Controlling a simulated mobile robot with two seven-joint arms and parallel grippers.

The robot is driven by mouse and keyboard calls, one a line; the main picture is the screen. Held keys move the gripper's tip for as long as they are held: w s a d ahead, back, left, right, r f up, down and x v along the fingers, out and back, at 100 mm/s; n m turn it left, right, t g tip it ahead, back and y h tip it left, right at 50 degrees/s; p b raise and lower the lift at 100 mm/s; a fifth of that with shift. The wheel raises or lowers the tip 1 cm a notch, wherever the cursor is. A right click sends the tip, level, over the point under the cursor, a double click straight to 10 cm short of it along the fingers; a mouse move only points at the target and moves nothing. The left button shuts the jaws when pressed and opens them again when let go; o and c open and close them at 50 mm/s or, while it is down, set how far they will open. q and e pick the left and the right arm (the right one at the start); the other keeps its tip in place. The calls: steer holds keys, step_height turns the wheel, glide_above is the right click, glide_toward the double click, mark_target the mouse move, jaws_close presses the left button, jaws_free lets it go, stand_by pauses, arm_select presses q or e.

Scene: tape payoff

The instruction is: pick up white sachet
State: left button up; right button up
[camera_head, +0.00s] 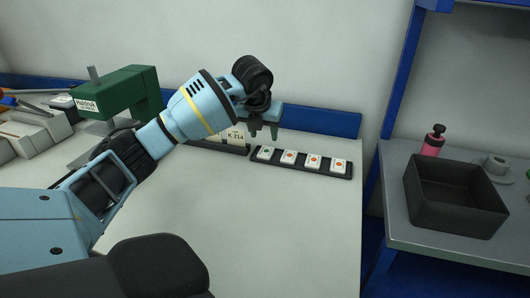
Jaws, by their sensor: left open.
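Several small white square pieces, each with a coloured dot, sit in a row on a long black tray (327,173) at the back of the table. The leftmost white piece (262,156) has a green dot; the others, such as the rightmost white piece (339,168), have orange or red dots. I cannot tell for sure which one is the white sachet. My left gripper (263,134) is open and empty, fingers pointing down, above and just behind the tray's left end, apart from the pieces. My right gripper is not in view.
A green press-like machine (128,88) and grey boxes stand at the left. A card marked K 214 (236,135) is behind my left arm. A side bench holds a black bin (456,215) and a pink bottle (433,142). The table (270,225) before the tray is clear.

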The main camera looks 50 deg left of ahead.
mark_target(267, 150)
arm_select(q)
steer(key=shift+x, duration=3.85)
steer(key=shift+a, duration=0.15)
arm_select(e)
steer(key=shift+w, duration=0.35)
arm_select(q)
steer(key=c, duration=0.6)
steer(key=shift+r, duration=0.1)
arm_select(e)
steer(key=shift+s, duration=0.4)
